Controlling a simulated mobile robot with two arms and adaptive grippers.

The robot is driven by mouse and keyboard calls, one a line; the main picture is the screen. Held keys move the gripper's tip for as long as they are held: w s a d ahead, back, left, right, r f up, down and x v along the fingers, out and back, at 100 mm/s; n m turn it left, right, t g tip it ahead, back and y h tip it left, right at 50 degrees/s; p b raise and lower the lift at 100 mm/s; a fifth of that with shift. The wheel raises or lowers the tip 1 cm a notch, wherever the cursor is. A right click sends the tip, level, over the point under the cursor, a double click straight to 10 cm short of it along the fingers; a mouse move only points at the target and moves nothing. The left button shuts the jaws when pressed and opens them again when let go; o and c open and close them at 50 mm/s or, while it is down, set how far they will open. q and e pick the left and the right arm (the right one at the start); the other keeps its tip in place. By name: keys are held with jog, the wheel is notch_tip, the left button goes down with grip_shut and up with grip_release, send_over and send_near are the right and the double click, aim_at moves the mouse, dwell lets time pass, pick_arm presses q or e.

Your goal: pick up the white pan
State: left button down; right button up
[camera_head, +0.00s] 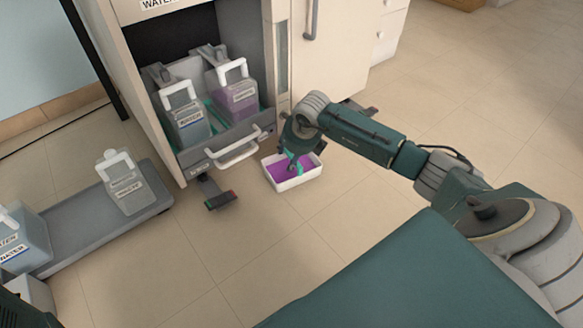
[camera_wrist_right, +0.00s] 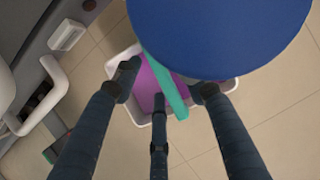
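The white pan (camera_head: 297,183) is a small rectangular tray with purple inside, low in front of the cabinet. In the right wrist view the white pan (camera_wrist_right: 137,112) shows beneath the fingers. A teal bar (camera_wrist_right: 163,78) crosses over it. My right gripper (camera_head: 292,150) is at the pan, reaching down from above. In the wrist view the fingers of my right gripper (camera_wrist_right: 163,86) are spread apart, with the teal bar passing between them. Whether the fingertips touch the pan or bar is unclear. My left gripper is not in view.
The cabinet's open drawer (camera_head: 222,142) holds labelled jugs, and its white handle (camera_head: 238,151) sticks out near the pan. A grey platform (camera_head: 95,222) with jugs stands at left. A large blue round shape (camera_wrist_right: 222,35) hides part of the wrist view. Tiled floor is clear at right.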

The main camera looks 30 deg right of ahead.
grip_shut()
jog(key=shift+r, duration=0.1)
